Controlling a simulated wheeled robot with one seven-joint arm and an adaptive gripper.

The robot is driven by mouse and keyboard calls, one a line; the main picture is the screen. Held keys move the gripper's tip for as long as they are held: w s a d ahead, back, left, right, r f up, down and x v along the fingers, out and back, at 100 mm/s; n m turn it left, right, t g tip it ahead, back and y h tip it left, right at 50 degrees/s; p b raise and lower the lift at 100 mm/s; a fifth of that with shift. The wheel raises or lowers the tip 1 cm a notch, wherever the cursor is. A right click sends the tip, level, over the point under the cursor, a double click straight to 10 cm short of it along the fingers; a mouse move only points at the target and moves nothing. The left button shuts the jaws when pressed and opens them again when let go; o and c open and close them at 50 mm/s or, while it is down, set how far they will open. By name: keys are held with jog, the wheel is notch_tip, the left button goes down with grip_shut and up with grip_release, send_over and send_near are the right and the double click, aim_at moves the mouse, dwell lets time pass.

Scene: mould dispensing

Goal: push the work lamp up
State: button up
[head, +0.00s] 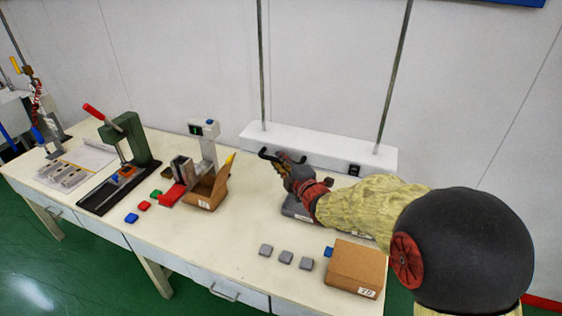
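The work lamp is a long white bar (330,146) hung from two grey rods at the back of the bench, low over the tabletop. A small black switch sits on its front at the right. My gripper (274,164) is at the lamp's front, left of its middle, by a dark handle-like part (265,153). The fingertips overlap this part in the picture. Contact and whether the fingers are open or shut cannot be made out. My arm reaches in from the right and hides part of the lamp's lower front.
A grey tray-like thing (292,209) lies under my forearm. Grey blocks (285,257) and a cardboard box (356,267) are at the front right. An open carton (207,193), a white device (207,142) and a green press (129,140) stand left. The wall above the lamp is clear.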

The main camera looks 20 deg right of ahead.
grip_shut()
dwell(0.3)
jog(key=shift+r, duration=0.1)
notch_tip(320, 180, up, 30)
jog(key=p, duration=1.2)
jog(key=shift+r, duration=0.2)
jog(key=shift+o, duration=1.2)
grip_release()
jog(key=shift+o, duration=1.3)
jog(key=shift+f, duration=0.15)
jog(key=shift+o, duration=0.2)
jog(key=shift+f, duration=0.1)
